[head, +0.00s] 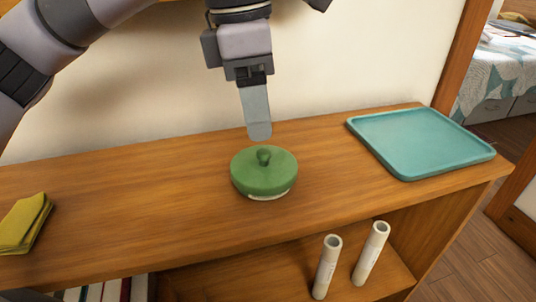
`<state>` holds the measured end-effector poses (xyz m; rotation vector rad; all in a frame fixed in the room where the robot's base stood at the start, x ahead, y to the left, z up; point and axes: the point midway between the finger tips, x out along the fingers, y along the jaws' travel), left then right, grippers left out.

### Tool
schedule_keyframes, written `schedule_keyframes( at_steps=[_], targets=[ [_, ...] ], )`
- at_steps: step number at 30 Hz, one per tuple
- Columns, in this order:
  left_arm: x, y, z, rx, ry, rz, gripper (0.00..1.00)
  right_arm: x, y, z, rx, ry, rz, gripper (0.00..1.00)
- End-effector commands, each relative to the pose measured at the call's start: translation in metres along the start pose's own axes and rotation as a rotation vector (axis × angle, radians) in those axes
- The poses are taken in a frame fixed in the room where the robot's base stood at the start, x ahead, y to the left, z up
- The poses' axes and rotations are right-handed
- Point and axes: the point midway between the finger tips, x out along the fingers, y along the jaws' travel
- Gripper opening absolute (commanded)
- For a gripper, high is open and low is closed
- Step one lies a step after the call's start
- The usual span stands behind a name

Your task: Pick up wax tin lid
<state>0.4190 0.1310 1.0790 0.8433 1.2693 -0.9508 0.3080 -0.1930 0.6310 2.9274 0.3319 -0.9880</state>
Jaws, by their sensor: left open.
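The green wax tin lid (262,176) has a small round knob (264,156) on top. It sits on what looks like a pale tin, of which only a thin rim shows below the lid at the front, on the wooden shelf top. My left gripper (260,132) points down just above and behind the knob, apart from it. Its fingers are seen edge-on, one covering the other, and nothing shows held in them. My right gripper is not in the head view.
A teal tray (420,140) lies on the right end of the shelf top (130,215). A folded yellow cloth (23,222) lies at the left. Two white tubes (327,265) stand on the lower shelf in front. The wall is close behind. The top left of the lid is clear.

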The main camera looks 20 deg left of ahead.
Motion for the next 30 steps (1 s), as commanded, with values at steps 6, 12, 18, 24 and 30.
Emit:
schedule_keyframes(
  at_steps=[6, 12, 18, 24, 30],
  targets=[
    [0.03, 0.004, -0.001, -0.002, 0.002, -0.003, 0.52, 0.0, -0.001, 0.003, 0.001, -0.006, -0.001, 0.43],
    [0.055, 0.005, 0.0, 0.0, 0.001, -0.001, 0.52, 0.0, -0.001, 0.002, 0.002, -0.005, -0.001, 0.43],
    [0.059, 0.005, 0.0, 0.0, -0.001, 0.0, 0.52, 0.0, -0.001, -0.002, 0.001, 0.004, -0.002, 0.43],
    [0.059, 0.005, 0.0, 0.0, -0.001, 0.0, 0.17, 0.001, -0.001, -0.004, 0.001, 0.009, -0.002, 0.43],
    [0.058, 0.005, 0.0, 0.0, -0.001, 0.0, 0.0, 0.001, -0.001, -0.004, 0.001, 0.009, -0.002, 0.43]
  ],
)
